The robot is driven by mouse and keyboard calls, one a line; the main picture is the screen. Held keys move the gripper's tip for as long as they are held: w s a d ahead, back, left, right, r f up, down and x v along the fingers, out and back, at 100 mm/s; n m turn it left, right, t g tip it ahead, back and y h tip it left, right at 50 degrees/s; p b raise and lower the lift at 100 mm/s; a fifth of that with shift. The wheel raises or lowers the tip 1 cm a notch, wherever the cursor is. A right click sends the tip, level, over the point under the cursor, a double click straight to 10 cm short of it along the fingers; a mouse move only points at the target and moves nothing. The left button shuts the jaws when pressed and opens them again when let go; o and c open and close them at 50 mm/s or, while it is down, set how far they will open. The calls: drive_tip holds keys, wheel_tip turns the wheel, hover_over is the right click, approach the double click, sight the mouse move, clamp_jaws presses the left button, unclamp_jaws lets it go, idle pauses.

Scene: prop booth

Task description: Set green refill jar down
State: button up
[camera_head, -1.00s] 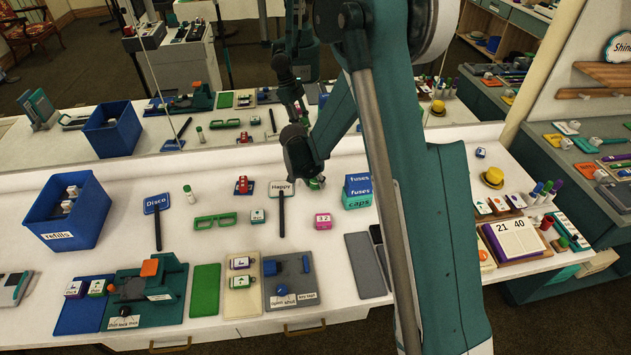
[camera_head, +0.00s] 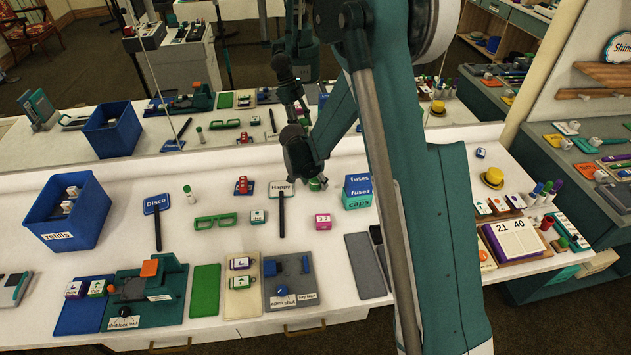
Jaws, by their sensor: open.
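My gripper (camera_head: 308,174) hangs over the back of the white counter, right of the "Happy" sign (camera_head: 282,188). Its jaws are open. A small thing with a green top (camera_head: 318,184), which looks like the green refill jar, is right at the fingertips. The gripper partly hides it, and I cannot tell whether the fingers touch it. A white jar with a green cap (camera_head: 189,196) stands upright on the counter, right of the "Disco" sign (camera_head: 156,203). A blue crate labelled "refills" (camera_head: 58,240) at the left holds white jars.
Blue and teal boxes marked "fuses" and "caps" (camera_head: 357,193) stand close right of my gripper. Fixtures and mats line the front edge. A mirror behind the counter reflects the scene.

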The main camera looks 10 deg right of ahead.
drive_tip(key=p+v, duration=0.1)
drive_tip(key=v, duration=1.1)
drive_tip(key=shift+d, duration=0.1)
idle(0.7)
drive_tip(key=s+d+r+n+t+y, duration=0.15)
drive_tip(key=s+d+r, duration=0.25)
drive_tip(key=s+r, duration=0.45)
drive_tip(key=s+d+r+n, duration=0.3)
drive_tip(key=s+r, duration=0.5)
drive_tip(key=r, duration=0.1)
drive_tip(key=s+d+r+n+t+y, duration=0.1)
drive_tip(key=s+d+r+n, duration=0.1)
drive_tip(key=s, duration=0.9)
drive_tip(key=s+d+r+n+t, duration=0.1)
drive_tip(key=s+d+r+n, duration=0.1)
drive_tip(key=s, duration=0.9)
drive_tip(key=shift+y, duration=0.35)
